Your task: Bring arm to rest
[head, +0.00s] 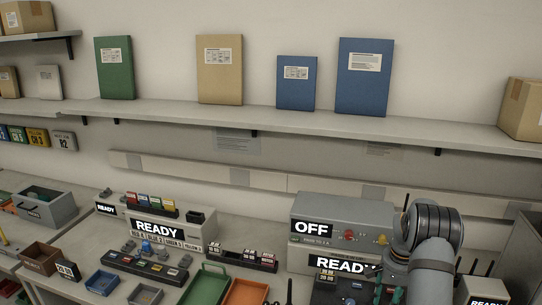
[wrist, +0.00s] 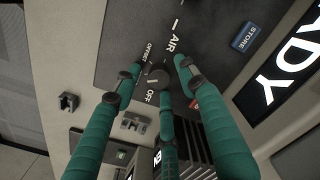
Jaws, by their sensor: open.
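My gripper (wrist: 160,82) has three teal fingers with dark joints. In the wrist view they are spread open over a dark panel (wrist: 125,35), with nothing held between them. A small dark round knob (wrist: 156,75) shows between the fingertips, near white "OFF" and "AIR" lettering; whether the fingers touch it I cannot tell. In the head view my arm (head: 432,255) reaches in at the lower right, in front of the grey units. Part of the gripper is hidden there behind the arm.
A blue STORE button (wrist: 249,37) and a lit READY display (wrist: 283,78) lie close to the fingers. A grey unit with an OFF display (head: 312,229) stands behind my arm. Green (head: 206,288) and orange (head: 246,293) trays lie left. A shelf (head: 290,117) with upright binders runs above.

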